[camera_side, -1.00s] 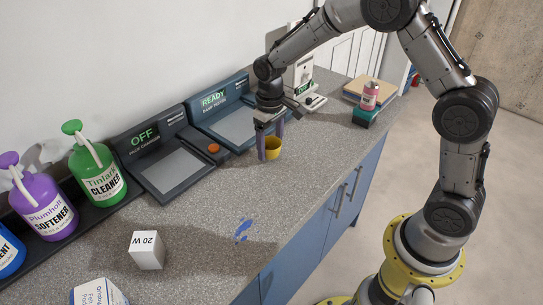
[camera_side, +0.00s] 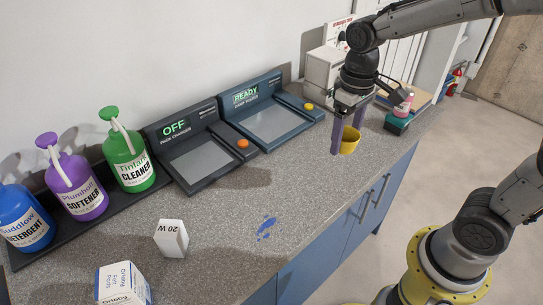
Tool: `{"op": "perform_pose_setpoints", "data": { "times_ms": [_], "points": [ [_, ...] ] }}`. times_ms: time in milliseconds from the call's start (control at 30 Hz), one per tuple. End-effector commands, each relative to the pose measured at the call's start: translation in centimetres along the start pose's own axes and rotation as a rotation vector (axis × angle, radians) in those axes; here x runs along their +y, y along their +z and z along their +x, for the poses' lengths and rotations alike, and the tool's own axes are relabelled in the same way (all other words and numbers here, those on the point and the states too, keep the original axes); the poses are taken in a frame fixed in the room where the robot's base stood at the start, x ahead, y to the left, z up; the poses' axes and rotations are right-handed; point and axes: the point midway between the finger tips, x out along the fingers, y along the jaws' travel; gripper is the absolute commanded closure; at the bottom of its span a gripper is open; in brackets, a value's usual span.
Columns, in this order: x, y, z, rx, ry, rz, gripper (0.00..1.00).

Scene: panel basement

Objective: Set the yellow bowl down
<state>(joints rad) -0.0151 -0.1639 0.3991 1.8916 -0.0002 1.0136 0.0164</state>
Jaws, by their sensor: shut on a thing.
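The yellow bowl (camera_side: 350,142) is at my gripper (camera_side: 348,138), near the front edge of the grey speckled counter (camera_side: 225,225). My gripper points down and its two purple fingers are shut on the bowl, one finger in front on the left and the other behind. The bowl looks roughly upright. I cannot tell whether its base touches the counter or hangs just above it.
Two dark devices, one showing OFF (camera_side: 195,150) and one showing READY (camera_side: 270,120), stand along the wall. Bottles (camera_side: 125,155) stand left. A white box (camera_side: 171,238) and blue spill (camera_side: 266,227) lie nearer.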

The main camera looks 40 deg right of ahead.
Motion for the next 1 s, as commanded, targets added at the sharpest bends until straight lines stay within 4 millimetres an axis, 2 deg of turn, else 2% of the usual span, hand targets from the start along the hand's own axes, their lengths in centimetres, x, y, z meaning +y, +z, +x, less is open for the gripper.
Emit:
{"op": "perform_pose_setpoints", "data": {
  "times_ms": [433,600,700,1000],
  "points": [
    [-0.2,-9.1,4.0,-0.004,0.0,0.0,0.8],
    [-0.2,-11.4,7.1,-0.005,0.0,0.0,0.8],
    [-0.2,-12.4,8.3,-0.004,0.0,0.0,0.8],
    [-0.2,-13.8,10.0,-0.003,0.0,0.0,0.8]
  ]
}}
